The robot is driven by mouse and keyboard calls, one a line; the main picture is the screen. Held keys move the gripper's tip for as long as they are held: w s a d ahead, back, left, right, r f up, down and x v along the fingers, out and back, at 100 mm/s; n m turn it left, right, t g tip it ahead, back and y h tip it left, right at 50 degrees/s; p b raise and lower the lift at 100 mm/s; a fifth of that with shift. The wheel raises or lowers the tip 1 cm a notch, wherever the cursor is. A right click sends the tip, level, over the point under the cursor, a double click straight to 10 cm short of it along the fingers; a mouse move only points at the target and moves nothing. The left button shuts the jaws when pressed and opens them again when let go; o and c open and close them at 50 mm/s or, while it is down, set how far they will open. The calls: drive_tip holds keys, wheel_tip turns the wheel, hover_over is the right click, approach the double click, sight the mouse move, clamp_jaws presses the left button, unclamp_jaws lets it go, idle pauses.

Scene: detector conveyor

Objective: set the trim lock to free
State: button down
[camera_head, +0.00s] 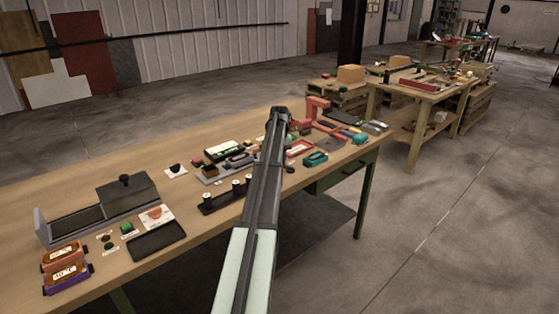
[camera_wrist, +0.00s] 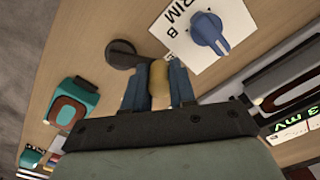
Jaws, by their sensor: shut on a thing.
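In the wrist view, a dark round disc (camera_wrist: 121,54) with a short arm lies on the wooden bench. The arm runs toward a tan knob (camera_wrist: 158,82); I take this to be the trim lock lever. My gripper (camera_wrist: 158,90) is shut on the tan knob, one blue finger on each side. Beside it is a white card (camera_wrist: 184,49) lettered "TRIM B" with a blue pointer dial (camera_wrist: 209,34). No free or locked marking is readable. In the head view my arm covers the middle of the bench, and the gripper and lever cannot be made out.
A teal and brown object (camera_wrist: 75,104) lies left of the lever. A grey device (camera_wrist: 283,78) and a green-digit display (camera_wrist: 291,130) are at the right. In the head view, the bench (camera_head: 60,205) holds many small items, with a red frame (camera_head: 318,110) toward its far end.

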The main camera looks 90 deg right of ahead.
drive_tip(key=shift+a, duration=0.25)
drive_tip(key=c, duration=0.9)
unclamp_jaws()
drive_tip(key=shift+d, duration=0.1)
drive_tip(key=shift+r, duration=0.1)
wheel_tip(320, 180, up, 14)
drive_tip(key=shift+f, duration=0.2)
